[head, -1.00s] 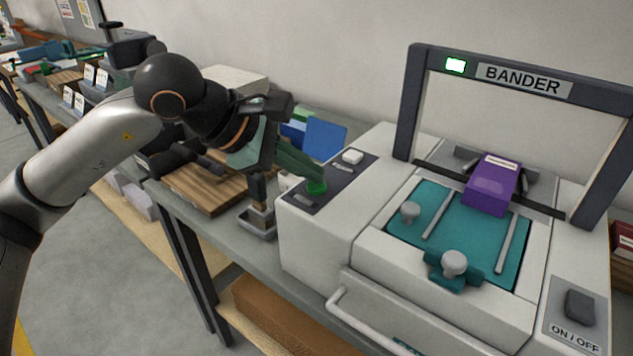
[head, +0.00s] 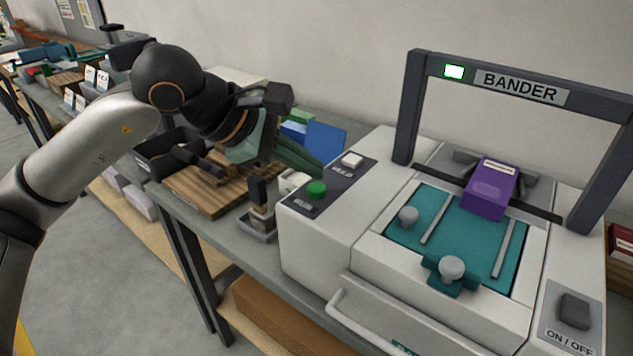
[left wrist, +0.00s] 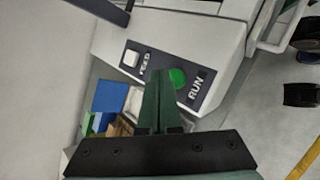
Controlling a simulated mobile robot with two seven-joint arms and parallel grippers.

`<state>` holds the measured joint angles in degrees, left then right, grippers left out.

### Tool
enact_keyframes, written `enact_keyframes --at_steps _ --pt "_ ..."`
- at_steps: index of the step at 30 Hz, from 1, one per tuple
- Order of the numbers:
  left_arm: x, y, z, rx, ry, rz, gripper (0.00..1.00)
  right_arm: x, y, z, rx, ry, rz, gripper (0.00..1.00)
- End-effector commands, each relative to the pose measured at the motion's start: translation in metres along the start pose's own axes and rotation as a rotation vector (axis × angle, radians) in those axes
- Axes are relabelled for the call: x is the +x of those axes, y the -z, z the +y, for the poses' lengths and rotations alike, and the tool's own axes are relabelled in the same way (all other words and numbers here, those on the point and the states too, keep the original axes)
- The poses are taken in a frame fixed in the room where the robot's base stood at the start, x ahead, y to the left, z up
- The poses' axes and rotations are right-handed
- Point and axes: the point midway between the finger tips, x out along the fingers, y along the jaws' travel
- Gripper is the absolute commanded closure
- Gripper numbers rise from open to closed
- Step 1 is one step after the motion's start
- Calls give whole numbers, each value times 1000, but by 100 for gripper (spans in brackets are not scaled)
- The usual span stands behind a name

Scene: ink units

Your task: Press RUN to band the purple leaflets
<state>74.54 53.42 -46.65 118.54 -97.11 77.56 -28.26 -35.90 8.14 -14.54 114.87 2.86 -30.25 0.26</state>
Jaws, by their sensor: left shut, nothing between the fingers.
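The green RUN button (head: 317,188) is on the dark panel at the left of the white bander (head: 335,232). It also shows in the left wrist view (left wrist: 177,78), beside the RUN label. The purple leaflets (head: 491,187) lie as a stack across the dark strip under the bander's arch. A green light (head: 454,72) is lit on the arch. My left gripper (head: 316,170) is shut and empty. In the head view its green fingers are just behind and above the button, apart from it. In the left wrist view the fingertips (left wrist: 158,75) are beside the button. My right gripper is not in view.
A white FEED button (head: 352,159) is on the same panel. A stamp-like tool (head: 260,212) stands left of the bander, near a wooden board (head: 205,192). The arch post (head: 405,108) rises right of the panel. Blue and green items stand behind the fingers.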

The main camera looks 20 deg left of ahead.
Motion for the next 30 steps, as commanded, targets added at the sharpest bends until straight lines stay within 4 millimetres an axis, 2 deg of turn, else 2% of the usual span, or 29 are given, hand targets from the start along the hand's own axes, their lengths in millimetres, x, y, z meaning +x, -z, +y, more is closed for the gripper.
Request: enact_keyframes --at_steps 8,22,30 --pt "-3 -2 2 0 -1 0 100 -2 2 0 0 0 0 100" --pt "-34 -25 25 -1 -1 -1 100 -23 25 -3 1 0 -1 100" --pt "-35 -25 25 0 0 0 100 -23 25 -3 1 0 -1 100"
